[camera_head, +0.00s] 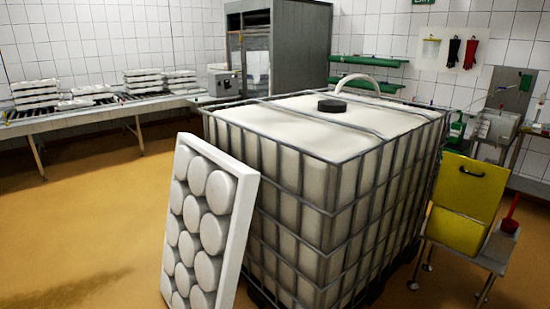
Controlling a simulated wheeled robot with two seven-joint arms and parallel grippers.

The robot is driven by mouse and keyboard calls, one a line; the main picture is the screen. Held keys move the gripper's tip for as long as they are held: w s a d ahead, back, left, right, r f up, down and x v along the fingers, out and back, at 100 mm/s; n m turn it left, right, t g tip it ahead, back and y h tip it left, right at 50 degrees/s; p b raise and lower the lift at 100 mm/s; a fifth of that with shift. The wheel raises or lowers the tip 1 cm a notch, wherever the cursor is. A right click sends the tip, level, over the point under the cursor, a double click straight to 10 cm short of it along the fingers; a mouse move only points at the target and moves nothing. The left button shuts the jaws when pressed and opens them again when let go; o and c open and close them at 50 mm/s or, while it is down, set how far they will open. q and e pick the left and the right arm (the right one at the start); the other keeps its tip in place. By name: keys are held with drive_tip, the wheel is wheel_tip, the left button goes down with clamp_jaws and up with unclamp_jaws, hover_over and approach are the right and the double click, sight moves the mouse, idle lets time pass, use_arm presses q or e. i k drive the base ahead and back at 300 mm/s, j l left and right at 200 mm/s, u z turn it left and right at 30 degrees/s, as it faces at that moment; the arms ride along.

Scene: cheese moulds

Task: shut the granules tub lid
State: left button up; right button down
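A yellow lid (468,187) with a dark handle stands raised at the right. Just below it is a yellow front (455,232), which looks like the body of the granules tub. The two sit on a low grey metal stand, right of the big caged tank. The tub's inside cannot be made out. Neither of my grippers is in view.
A large caged white tank (320,185) with a black cap (332,105) fills the middle. A white mould panel (205,230) leans before it. A red-handled tool (511,213) stands right of the lid. Open floor (80,225) lies at left.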

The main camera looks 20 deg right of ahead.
sight(473, 188)
drive_tip(key=i+l+z, duration=0.15)
drive_tip(key=z, duration=0.25)
drive_tip(key=i+z, duration=0.9)
drive_tip(key=z, duration=0.25)
drive_tip(key=i+l+z, duration=0.15)
drive_tip(key=i+l, duration=0.75)
